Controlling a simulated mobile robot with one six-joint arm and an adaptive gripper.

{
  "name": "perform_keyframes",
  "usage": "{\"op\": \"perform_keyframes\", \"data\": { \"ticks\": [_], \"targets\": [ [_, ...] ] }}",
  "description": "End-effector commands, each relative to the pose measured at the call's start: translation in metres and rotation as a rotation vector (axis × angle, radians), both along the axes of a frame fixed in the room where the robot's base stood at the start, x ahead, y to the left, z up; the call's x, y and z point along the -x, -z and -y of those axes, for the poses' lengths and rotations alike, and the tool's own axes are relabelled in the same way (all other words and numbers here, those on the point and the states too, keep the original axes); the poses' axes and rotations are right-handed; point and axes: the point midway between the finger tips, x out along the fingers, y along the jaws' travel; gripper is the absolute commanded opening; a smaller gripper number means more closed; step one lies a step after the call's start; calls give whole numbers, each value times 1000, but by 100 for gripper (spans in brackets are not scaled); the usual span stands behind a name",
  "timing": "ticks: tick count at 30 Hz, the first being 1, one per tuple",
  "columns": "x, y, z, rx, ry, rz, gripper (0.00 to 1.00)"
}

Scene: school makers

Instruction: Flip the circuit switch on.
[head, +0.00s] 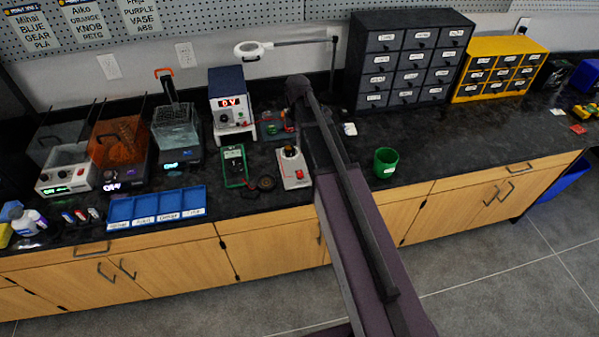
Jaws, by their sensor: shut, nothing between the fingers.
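My arm reaches from the bottom over the bench, and my dark gripper (299,120) is at its far end. The gripper is small and dark against the bench; it is shut and empty. Just left of it, small circuit parts with red and green colours (273,126) lie beside the power supply (231,101), whose red display seems to read 0 V. I cannot make out the circuit switch's lever or its position. A pale device with a red switch (298,175) stands in front of the gripper, partly beside my arm. I cannot tell whether the gripper touches anything.
A green multimeter (234,166) and a blue tray (158,208) lie to the left. A green cup (386,162) stands right of my arm. Dark drawers (410,58) and a yellow cabinet (499,68) stand at the back.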

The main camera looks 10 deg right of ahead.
Motion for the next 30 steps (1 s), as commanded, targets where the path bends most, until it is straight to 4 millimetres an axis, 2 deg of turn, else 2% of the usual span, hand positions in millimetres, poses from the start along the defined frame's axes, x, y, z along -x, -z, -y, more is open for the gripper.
{"op": "perform_keyframes", "data": {
  "ticks": [14,30],
  "targets": [
    [1,5,-1,0,1,0,0],
    [5,42,-2,0,0,0,0]
  ]
}}
